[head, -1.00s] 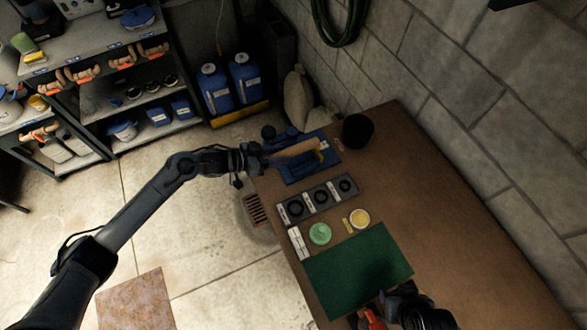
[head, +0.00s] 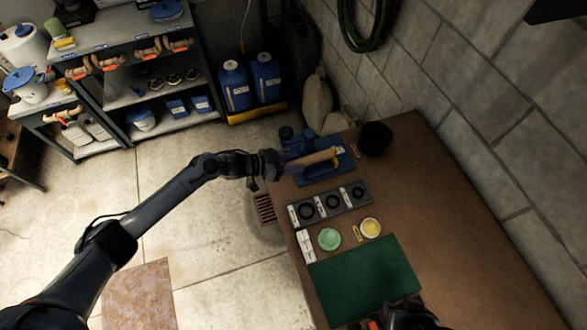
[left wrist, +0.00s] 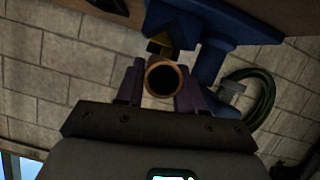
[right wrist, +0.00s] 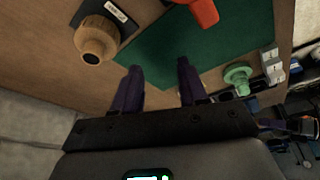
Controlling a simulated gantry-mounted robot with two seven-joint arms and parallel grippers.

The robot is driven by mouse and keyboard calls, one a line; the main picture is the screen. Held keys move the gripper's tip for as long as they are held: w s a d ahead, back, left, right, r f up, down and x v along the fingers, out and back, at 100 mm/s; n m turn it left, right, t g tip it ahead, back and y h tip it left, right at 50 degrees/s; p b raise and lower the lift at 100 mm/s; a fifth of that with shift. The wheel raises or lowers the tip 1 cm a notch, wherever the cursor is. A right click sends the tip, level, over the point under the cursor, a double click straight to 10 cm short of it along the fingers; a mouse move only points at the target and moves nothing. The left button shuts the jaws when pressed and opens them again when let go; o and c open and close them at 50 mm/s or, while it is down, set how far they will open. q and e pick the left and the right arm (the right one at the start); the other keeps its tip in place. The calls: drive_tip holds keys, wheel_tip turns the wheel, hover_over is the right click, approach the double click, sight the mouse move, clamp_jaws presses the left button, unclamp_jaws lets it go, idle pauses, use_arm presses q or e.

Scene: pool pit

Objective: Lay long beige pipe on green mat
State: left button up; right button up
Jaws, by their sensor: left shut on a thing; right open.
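The long beige pipe (head: 314,159) lies over the blue vise (head: 328,170) at the far end of the bench. My left gripper (head: 280,165) is shut on its near end. In the left wrist view the pipe's round open end (left wrist: 165,79) sits between the two fingers, with blue vise parts beyond it. The green mat (head: 360,279) lies flat at the bench's left edge, with no pipe on it. My right gripper (right wrist: 158,72) is open and empty above the mat's near side; in the head view it is cut off by the bottom edge.
A fitting rack (head: 330,205), a green fitting (head: 329,239) and a yellow-topped piece (head: 371,228) stand between mat and vise. In the right wrist view a red object (right wrist: 200,12) and a brown fitting (right wrist: 96,40) are close by. A black cup (head: 375,138) stands near the wall.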

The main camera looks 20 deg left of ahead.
use_arm(q)
drive_tip(key=shift+f, duration=1.8)
drive_tip(key=shift+f, duration=0.3)
drive_tip(key=o, duration=1.1)
drive_tip(key=shift+c, duration=0.2)
drive_tip(key=shift+a+r, duration=0.1)
